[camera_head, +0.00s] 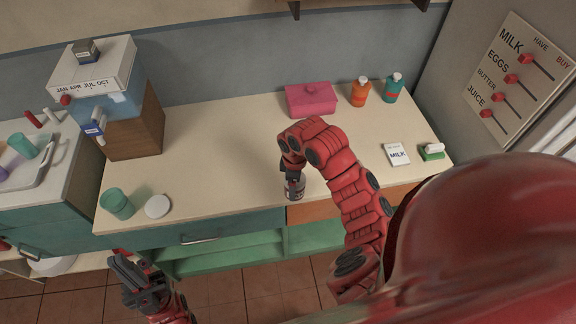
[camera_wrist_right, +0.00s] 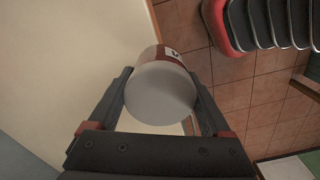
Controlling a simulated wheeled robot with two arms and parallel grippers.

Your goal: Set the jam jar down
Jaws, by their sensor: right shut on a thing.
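The jam jar (camera_head: 295,192) is at the counter's front edge in the head view, below my right gripper (camera_head: 292,175). In the right wrist view the jar (camera_wrist_right: 160,92) shows its pale round end and a red-and-white label, between the two fingers of my right gripper (camera_wrist_right: 162,110), which is shut on it. The counter edge passes behind the jar, with floor to its right. I cannot tell whether the jar touches the counter (camera_head: 225,150). My left gripper (camera_head: 132,262) is open and empty, low in front of the counter at the left.
A teal cup (camera_head: 116,203) and a white disc (camera_head: 158,206) lie at the counter's left. A pink box (camera_head: 311,100), orange bottle (camera_head: 360,92) and teal bottle (camera_head: 393,88) stand at the back. A milk card (camera_head: 397,154) and green-and-white item (camera_head: 432,151) are right. The middle is clear.

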